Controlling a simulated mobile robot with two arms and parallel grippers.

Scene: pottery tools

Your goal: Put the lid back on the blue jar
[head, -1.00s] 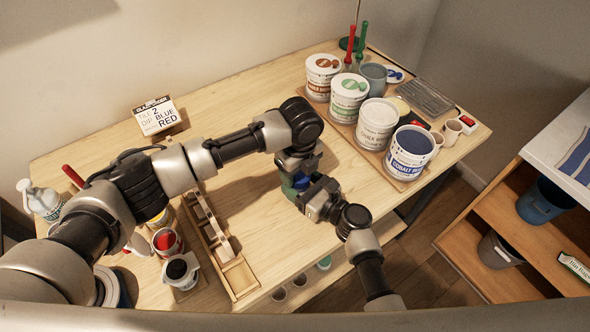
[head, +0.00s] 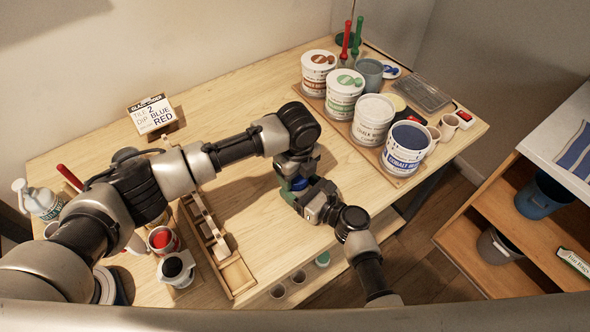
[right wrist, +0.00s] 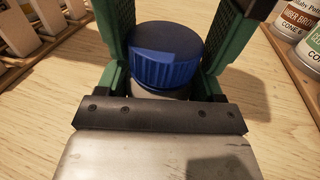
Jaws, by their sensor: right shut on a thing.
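A small jar with a ribbed dark blue lid (right wrist: 165,55) stands on the table, with a strip of pale body under the lid. The lid appears seated on the body and level. The lid also shows, small, in the head view (head: 299,183). My right gripper (right wrist: 165,75) has its green fingers on both sides of the jar and is shut on it. My left gripper (head: 297,165) is right above or beside the lid in the head view; its fingertips are hidden. A large tub labelled cobalt blue (head: 408,148) stands open at the right.
Several other glaze tubs, such as the chalk tub (head: 373,119), stand in a row at the right. A wooden rack (head: 228,262) and small paint pots (head: 162,240) are at the left. A card sign (head: 153,114) stands at the back.

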